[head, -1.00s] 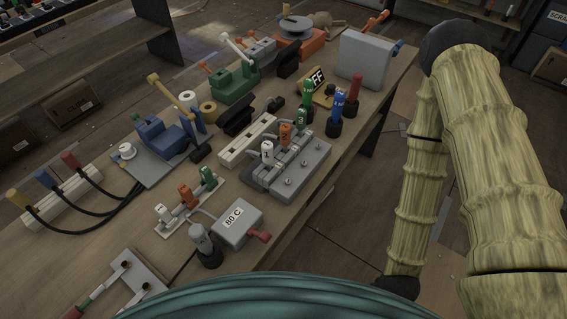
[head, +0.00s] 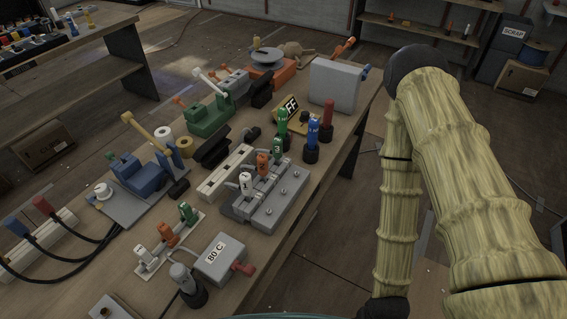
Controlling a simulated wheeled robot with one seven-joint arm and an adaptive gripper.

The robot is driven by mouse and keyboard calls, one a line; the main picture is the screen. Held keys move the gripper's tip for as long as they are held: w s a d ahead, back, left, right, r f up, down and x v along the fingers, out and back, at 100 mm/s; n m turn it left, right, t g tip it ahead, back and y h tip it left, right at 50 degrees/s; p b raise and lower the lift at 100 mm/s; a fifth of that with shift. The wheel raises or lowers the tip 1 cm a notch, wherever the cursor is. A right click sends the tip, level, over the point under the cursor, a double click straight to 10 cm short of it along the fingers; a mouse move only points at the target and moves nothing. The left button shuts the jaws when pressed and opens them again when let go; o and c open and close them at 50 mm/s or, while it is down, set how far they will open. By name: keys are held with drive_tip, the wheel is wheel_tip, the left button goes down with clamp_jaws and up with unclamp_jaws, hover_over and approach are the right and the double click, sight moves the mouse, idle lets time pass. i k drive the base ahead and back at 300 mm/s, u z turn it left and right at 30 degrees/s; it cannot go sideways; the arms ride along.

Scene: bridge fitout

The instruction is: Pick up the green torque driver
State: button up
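The green torque driver (head: 283,120) stands upright in a dark round holder on the workbench, right of centre in the head view. A blue driver (head: 313,132) and a red driver (head: 328,112) stand in similar holders just to its right. A green numbered plug (head: 277,147) is close in front of it and overlaps its lower part in the picture. My arm hangs folded along the right side, off the bench. My gripper is out of the frame, so its fingers cannot be seen.
The workbench (head: 318,196) is crowded. Open floor lies right of the bench edge.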

sight(282, 112)
drive_tip(key=k, duration=1.65)
drive_tip(key=z, duration=1.4)
drive_tip(key=i, duration=1.3)
drive_tip(key=u, duration=2.65)
